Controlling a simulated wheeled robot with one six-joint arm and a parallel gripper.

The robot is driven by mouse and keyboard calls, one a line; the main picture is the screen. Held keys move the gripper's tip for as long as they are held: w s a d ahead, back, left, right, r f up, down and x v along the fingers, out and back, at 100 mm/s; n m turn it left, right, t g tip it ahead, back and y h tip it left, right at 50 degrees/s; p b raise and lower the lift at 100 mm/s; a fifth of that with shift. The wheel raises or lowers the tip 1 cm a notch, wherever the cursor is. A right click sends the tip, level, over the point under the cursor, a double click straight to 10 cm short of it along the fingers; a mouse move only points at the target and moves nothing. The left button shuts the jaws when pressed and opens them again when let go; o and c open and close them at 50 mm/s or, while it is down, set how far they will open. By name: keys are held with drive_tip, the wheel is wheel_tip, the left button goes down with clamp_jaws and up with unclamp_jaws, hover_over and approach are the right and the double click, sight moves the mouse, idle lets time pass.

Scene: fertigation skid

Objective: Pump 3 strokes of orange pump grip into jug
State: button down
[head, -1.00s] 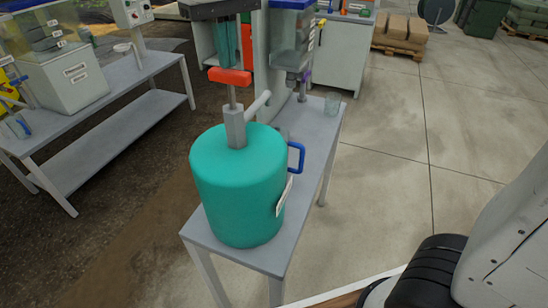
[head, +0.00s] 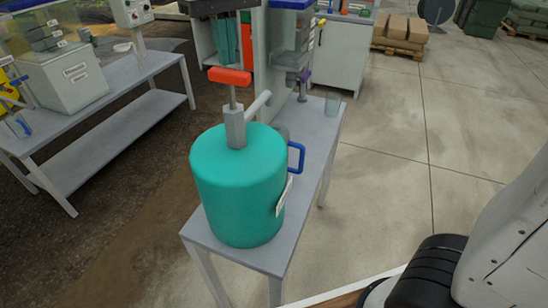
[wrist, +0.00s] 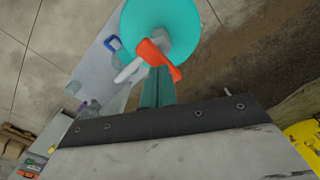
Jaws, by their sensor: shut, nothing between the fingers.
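The orange pump grip (head: 229,76) sits on top of a thin rod above a grey pump body (head: 235,128) on a large teal drum (head: 236,190). A pale spout (head: 258,105) points out to the right. The jug, with its blue handle (head: 297,156), stands behind the drum, mostly hidden. My gripper (head: 228,62) has its teal fingers together and empty, pointing down just above or behind the grip. The wrist view shows the fingertips (wrist: 157,70) close to the orange grip (wrist: 160,57); I cannot tell whether they touch.
The drum stands on a narrow grey bench (head: 318,125), with a clear cup (head: 333,102) near its far right corner. Another dispenser (head: 290,45) rises behind. A second bench (head: 110,90) with a tank is at left. Concrete floor at right is open.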

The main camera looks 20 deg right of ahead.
sight(229, 71)
drive_tip(key=shift+f, duration=2.6)
drive_tip(key=shift+r, duration=2.8)
wheel_tip(229, 71, up, 6)
